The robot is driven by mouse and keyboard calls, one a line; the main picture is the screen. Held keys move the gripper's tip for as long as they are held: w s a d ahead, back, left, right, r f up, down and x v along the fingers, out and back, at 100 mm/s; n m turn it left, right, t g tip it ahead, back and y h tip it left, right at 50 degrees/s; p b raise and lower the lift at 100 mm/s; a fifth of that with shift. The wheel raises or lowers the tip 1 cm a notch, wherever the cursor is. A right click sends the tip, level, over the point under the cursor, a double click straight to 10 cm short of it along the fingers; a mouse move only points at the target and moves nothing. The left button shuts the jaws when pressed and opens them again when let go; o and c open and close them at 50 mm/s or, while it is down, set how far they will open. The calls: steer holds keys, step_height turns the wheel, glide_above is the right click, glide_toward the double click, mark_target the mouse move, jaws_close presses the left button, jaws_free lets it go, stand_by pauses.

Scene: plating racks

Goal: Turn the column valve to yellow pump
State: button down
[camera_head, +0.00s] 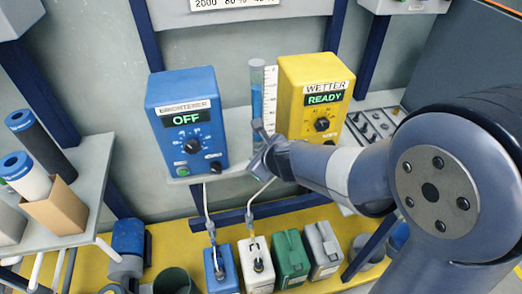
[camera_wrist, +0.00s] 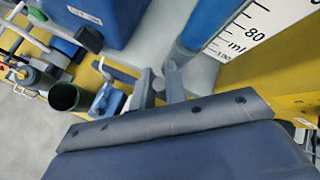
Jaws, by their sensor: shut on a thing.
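The clear column (camera_head: 257,92) with blue liquid and a white scale stands between the blue pump (camera_head: 182,112) and the yellow pump (camera_head: 312,105). The blue pump's display reads OFF and the yellow one's reads READY. My gripper (camera_head: 262,148) is at the foot of the column, in front of the shelf. In the wrist view, its two fingers (camera_wrist: 160,88) are close together just below the blue column (camera_wrist: 205,22), shut on the column valve's handle. The fingers hide most of the valve, so I cannot tell which way it points.
Blue, white, green and grey canisters (camera_head: 291,258) stand on the yellow floor strip below. Thin hoses run down to the blue and white ones. A rack of small fittings (camera_head: 372,125) lies right of the yellow pump. A grey shelf with rolls and a cardboard box (camera_head: 58,208) is at left.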

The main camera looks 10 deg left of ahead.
steer(key=shift+s+a+f+n+t+h+p, duration=0.15)
steer(key=shift+a+n+t+h+p, duration=0.3)
steer(key=shift+h+p, duration=0.5)
steer(key=shift+s+a+f+n+t+h+p, duration=0.15)
steer(key=shift+a+f+n+t+h+p, duration=0.25)
steer(key=shift+h+p, duration=0.5)
steer(key=shift+s+a+f+n+t+h+p, duration=0.15)
steer(key=shift+n+t+h+p, duration=0.4)
steer(key=shift+p, duration=0.65)
steer(key=shift+s+a+f+n+t+h+p, duration=0.25)
steer(key=shift+n+h+p, duration=0.35)
steer(key=shift+p, duration=0.45)
steer(key=shift+w+d+f, duration=0.1)
steer(key=shift+f, duration=0.05)
steer(key=c, duration=1.5)
jaws_free()
steer(key=shift+o, duration=0.2)
